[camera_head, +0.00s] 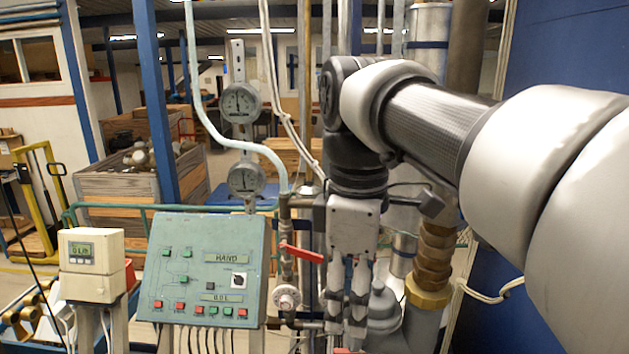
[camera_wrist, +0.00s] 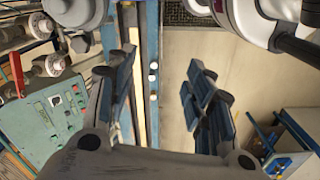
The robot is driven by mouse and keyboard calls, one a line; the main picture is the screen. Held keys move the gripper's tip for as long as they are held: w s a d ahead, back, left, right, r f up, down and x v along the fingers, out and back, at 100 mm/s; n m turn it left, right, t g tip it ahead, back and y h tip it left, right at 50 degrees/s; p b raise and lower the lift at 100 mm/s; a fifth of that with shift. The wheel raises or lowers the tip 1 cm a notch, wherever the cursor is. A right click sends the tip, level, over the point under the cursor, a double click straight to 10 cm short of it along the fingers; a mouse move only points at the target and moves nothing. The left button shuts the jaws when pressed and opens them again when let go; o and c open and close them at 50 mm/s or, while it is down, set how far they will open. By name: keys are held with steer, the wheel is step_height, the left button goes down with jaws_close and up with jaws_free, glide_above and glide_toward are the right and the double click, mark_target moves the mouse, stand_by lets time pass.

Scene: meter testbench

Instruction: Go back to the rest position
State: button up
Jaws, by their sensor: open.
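My gripper (camera_head: 347,318) hangs pointing down in the head view, at the end of my arm that reaches in from the right. It is in front of the pipework, to the right of the green control panel (camera_head: 207,270). In the wrist view my gripper (camera_wrist: 162,82) has its two fingers well apart, with nothing between them. Beyond the fingers I see floor and a blue rail (camera_wrist: 146,85). The control panel also shows at the left of the wrist view (camera_wrist: 50,120).
A red-handled valve (camera_head: 300,253) and a round dial (camera_head: 287,297) are close to the left of my gripper. A brass-fitted pipe (camera_head: 432,262) stands to its right. Two gauges (camera_head: 241,103) hang above the panel. A beige meter box (camera_head: 91,265) stands at the left.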

steer(key=s+d+f+m+t+b, duration=0.1)
steer(key=s+d+f+m+b, duration=0.2)
steer(key=f+b, duration=0.5)
steer(key=s+d+f+m+t+b, duration=0.2)
steer(key=s+f+m+b, duration=0.4)
steer(key=f, duration=1.3)
steer(key=s+d+f+m+t+b, duration=0.1)
steer(key=s+d+f+m+b, duration=0.3)
steer(key=f+b, duration=0.8)
step_height(320, 180, down, 2)
steer(key=shift+s+d+f+m+t, duration=0.2)
steer(key=shift+s+f+m+t, duration=0.1)
steer(key=shift+m, duration=0.7)
